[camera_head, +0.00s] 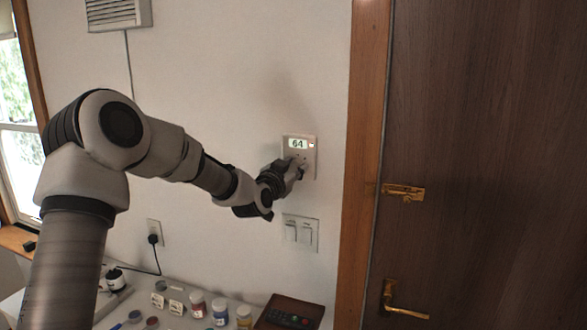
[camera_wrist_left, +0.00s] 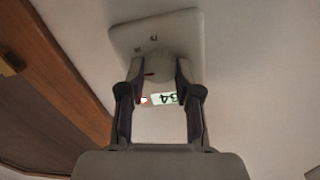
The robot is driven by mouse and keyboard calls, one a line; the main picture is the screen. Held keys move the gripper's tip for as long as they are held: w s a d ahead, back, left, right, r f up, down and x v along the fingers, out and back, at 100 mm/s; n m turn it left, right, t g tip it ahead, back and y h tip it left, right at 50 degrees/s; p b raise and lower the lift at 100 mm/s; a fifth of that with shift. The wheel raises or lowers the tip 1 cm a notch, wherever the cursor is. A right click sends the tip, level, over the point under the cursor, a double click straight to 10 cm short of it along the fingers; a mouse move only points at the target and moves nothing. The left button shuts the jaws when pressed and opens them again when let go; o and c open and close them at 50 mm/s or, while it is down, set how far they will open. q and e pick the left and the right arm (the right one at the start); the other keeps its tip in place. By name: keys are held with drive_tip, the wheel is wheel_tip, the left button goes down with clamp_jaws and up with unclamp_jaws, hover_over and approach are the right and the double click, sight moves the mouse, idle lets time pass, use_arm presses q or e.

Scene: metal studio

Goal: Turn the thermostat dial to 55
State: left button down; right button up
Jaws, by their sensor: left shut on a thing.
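The thermostat (camera_head: 311,157) is a pale plate on the wall beside the wooden door frame. Its lit display (camera_head: 298,144) reads 64. In the left wrist view the thermostat plate (camera_wrist_left: 187,38) is seen tilted, with the display (camera_wrist_left: 164,99) upside down between the fingers. My left gripper (camera_head: 296,168) reaches the lower part of the plate. In the wrist view my left gripper (camera_wrist_left: 156,74) is shut on the round pale dial (camera_wrist_left: 154,62), one finger on each side. The gripper hides most of the dial in the head view. My right gripper is not in view.
A double light switch (camera_head: 300,233) is just below the thermostat. A brown door (camera_head: 480,120) with a brass latch (camera_head: 403,192) and handle (camera_head: 402,302) stands to the right. Below, a table holds several paint jars (camera_head: 220,312) and a dark box with a remote (camera_head: 290,318).

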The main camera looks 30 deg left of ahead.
use_arm(q)
drive_tip(key=shift+f, duration=0.1)
drive_tip(key=shift+f+n+b, duration=0.2)
drive_tip(key=shift+n+b, duration=0.4)
drive_tip(key=shift+b, duration=0.35)
drive_tip(key=n+b, duration=0.3)
drive_tip(key=b, duration=0.1)
drive_tip(key=n+b, duration=0.8)
drive_tip(key=shift+f+y+b, duration=0.25)
drive_tip(key=shift+y+b, duration=0.05)
drive_tip(key=shift+b, duration=0.05)
drive_tip(key=n+b, duration=0.2)
drive_tip(key=n, duration=0.1)
drive_tip(key=shift+n+b, duration=1.15)
drive_tip(key=shift+n, duration=0.45)
drive_tip(key=shift+r, duration=0.1)
drive_tip(key=c, duration=0.8)
unclamp_jaws()
drive_tip(key=shift+s+a, duration=0.1)
drive_tip(key=shift+r, duration=0.15)
